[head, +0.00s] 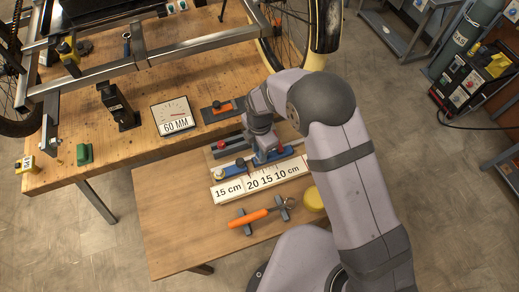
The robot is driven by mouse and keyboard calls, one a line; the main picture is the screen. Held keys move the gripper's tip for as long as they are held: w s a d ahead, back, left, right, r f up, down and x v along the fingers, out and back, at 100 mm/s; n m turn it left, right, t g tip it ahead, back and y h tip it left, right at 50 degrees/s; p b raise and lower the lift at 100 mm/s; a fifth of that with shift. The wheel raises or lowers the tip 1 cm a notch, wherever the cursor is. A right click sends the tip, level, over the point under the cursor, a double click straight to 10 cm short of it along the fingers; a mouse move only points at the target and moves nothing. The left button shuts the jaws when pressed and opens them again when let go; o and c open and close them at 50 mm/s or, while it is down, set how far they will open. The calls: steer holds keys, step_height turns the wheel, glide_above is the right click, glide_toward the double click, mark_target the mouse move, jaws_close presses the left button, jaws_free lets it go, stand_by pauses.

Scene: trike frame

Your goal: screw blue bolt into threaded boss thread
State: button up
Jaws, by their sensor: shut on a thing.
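My gripper (265,157) points down over a blue rack (231,172) on the low wooden table, in the head view. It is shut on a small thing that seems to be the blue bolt. The fingers and the blue rack below hide most of it, so I cannot tell whether it is still in the rack or clear of it. I cannot make out the threaded boss. The trike frame (90,82), of grey metal tubes, lies over the workbench at upper left.
An orange-handled tool (248,218) and a yellow round piece (313,198) lie nearer. A 60 MM gauge (174,116), a black clamp (118,106) and a green block (84,154) stand on the workbench. The low table's left front is clear.

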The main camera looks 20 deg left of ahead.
steer(key=shift+m, duration=0.8)
steer(key=shift+m, duration=0.5)
steer(key=o, duration=0.9)
steer(key=shift+r, duration=0.1)
step_height(320, 180, up, 12)
steer(key=shift+f, duration=0.1)
